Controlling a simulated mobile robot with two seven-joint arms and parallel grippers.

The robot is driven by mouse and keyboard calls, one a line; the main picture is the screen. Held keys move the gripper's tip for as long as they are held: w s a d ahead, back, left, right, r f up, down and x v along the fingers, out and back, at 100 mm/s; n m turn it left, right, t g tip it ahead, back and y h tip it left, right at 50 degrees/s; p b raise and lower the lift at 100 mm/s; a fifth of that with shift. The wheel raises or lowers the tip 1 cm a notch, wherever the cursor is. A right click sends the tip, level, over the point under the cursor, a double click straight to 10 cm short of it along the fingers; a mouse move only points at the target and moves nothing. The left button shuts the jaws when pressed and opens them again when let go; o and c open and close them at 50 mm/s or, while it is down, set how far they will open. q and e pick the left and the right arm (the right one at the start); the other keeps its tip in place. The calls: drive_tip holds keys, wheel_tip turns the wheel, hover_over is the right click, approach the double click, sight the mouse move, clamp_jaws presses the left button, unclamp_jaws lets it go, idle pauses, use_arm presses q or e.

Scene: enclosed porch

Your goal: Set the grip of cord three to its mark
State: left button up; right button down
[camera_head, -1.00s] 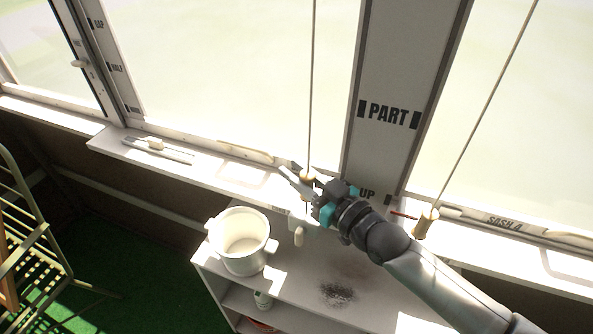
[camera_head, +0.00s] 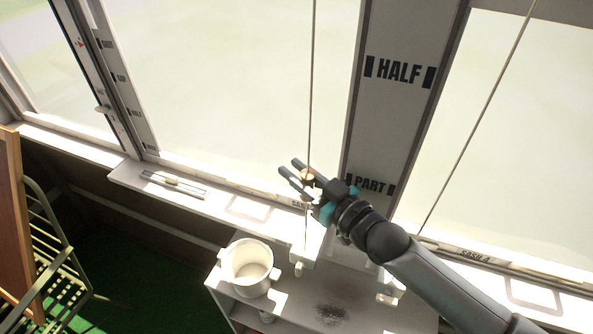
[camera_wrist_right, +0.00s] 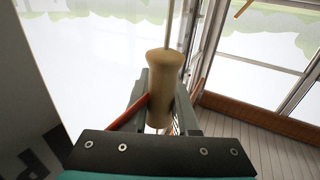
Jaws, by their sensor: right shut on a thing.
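My right gripper (camera_head: 293,173) is shut on the wooden grip (camera_head: 308,176) of a thin cord (camera_head: 311,80) that hangs in front of the window. In the right wrist view the tan grip (camera_wrist_right: 165,72) stands upright between the dark fingers, with a red pointer (camera_wrist_right: 128,113) sticking out to the left. The white post (camera_head: 395,115) to its right carries a HALF mark (camera_head: 400,71) and a PART mark (camera_head: 370,184). In the head view the grip appears left of PART, about level with it. Whether pointer and mark line up exactly cannot be told. My left gripper is out of view.
A second cord (camera_head: 475,125) slants down at the right, its lower end hidden by my arm. A white pot (camera_head: 248,268) stands on the shelf unit (camera_head: 290,310) below. A window sill (camera_head: 165,200) runs behind. A folding chair (camera_head: 50,235) is at the left.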

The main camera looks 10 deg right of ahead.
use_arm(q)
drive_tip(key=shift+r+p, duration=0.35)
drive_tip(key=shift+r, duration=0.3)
use_arm(e)
drive_tip(key=shift+r, duration=0.8)
drive_tip(key=c, duration=0.7)
unclamp_jaws()
drive_tip(key=shift+f, duration=0.1)
drive_tip(key=shift+s, duration=0.1)
drive_tip(key=shift+s+d+f, duration=0.1)
drive_tip(key=shift+s+d, duration=0.15)
drive_tip(key=shift+s, duration=0.05)
use_arm(q)
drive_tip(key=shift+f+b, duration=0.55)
drive_tip(key=shift+b, duration=0.05)
use_arm(e)
drive_tip(key=v, duration=1.4)
drive_tip(key=shift+s, duration=0.15)
